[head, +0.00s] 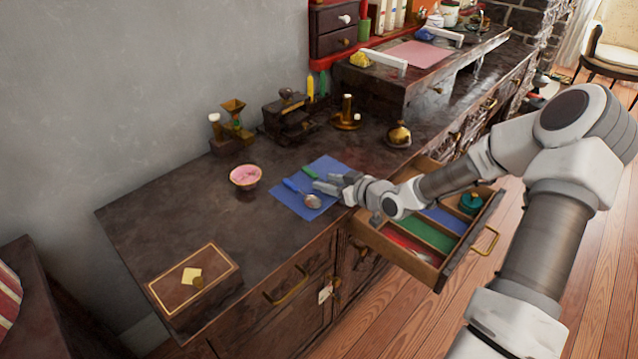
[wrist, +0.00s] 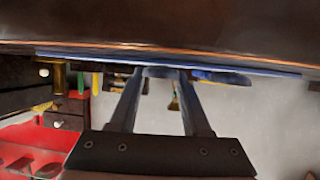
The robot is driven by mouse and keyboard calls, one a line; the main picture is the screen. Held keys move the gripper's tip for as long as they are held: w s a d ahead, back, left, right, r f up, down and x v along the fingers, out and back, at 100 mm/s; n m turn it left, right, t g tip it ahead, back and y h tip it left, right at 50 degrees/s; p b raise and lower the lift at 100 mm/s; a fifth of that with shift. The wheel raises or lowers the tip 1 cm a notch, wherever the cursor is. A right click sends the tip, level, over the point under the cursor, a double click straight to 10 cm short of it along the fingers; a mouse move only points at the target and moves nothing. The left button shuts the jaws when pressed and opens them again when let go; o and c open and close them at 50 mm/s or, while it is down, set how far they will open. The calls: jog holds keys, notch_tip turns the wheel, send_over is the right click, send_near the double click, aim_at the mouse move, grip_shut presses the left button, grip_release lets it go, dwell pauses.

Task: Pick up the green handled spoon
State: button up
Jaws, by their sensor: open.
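A green handle (head: 310,172) lies on the blue mat (head: 283,198) on the dark counter; the rest of that spoon is hidden behind my gripper. A blue-handled spoon (head: 313,201) lies on the same mat, its metal bowl toward the counter's front edge. My gripper (head: 322,185) is open, low over the mat between the two handles. In the wrist view my gripper (wrist: 158,82) has its fingers apart, with tips close to the mat's edge (wrist: 75,57). The blue handle (wrist: 222,77) shows there right of the fingers. I cannot make out the green handle clearly there.
An open drawer (head: 442,268) with coloured compartments juts out below my arm. A pink-filled bowl (head: 245,177) stands left of the mat. A wooden box (head: 195,282) is at the near left. A brass pot (head: 399,135) stands behind. Counter between bowl and box is clear.

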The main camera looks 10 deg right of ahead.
jog(key=shift+c, duration=0.3)
grip_shut()
jog(key=shift+s, duration=0.1)
